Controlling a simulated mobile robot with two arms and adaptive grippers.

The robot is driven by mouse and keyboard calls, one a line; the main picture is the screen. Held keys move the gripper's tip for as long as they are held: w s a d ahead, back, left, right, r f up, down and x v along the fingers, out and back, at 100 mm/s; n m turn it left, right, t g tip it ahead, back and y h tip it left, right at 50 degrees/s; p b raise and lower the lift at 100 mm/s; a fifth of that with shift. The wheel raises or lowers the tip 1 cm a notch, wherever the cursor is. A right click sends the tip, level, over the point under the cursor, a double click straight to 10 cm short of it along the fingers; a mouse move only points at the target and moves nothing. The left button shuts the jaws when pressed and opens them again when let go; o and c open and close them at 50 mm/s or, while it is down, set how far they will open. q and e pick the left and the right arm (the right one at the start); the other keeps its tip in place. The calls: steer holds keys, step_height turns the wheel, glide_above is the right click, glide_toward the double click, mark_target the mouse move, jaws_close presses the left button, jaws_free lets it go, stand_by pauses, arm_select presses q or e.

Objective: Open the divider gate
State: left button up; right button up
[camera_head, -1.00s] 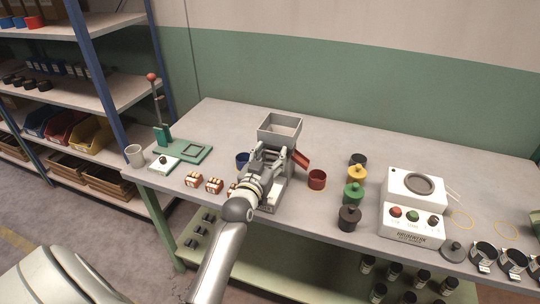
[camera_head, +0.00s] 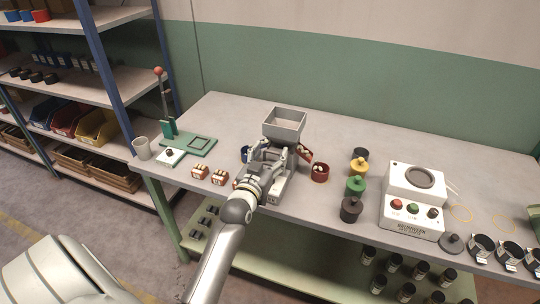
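The nut hopper is a grey machine with an open square bin (camera_head: 285,123) on top, at the middle of the bench. A red chute (camera_head: 305,152) slopes from its right side towards a red cup (camera_head: 320,172). Small pale pieces show in the chute and in the cup. A blue cup (camera_head: 245,153) stands at its left side, partly hidden. My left gripper (camera_head: 272,152) is at the hopper's front, just below the bin. Its fingertips and the divider gate are hidden, so I cannot tell whether it grips anything. My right gripper is out of view.
The bench behind the hopper is clear.

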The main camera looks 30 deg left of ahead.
arm_select(q)
steer(key=shift+s+d+f, duration=0.1)
steer(key=shift+s+d, duration=0.05)
steer(key=v, duration=1.1)
steer(key=shift+s, duration=0.4)
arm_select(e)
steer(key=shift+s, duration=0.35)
arm_select(q)
steer(key=s+d+f+m+g+h, duration=0.1)
steer(key=s+d+f+g, duration=0.2)
steer(key=f, duration=0.9)
steer(key=s+d+f+g+h, duration=0.2)
steer(key=d+f, duration=0.1)
steer(key=f, duration=0.9)
steer(key=s+d+f+m+g+h, duration=0.1)
steer(key=s+d+f+g, duration=0.25)
steer(key=f, duration=0.85)
steer(key=s+d+f+m+g, duration=0.2)
steer(key=s+d+f+g, duration=0.15)
steer(key=s+f, duration=0.95)
steer(key=s+a+f+g, duration=0.1)
steer(key=s+f+g, duration=0.1)
steer(key=s, duration=0.7)
steer(key=s+a+f+m+g, duration=0.1)
steer(key=s+f+g, duration=0.1)
steer(key=s+f, duration=0.3)
steer(key=s, duration=0.4)
steer(key=shift+f, duration=0.2)
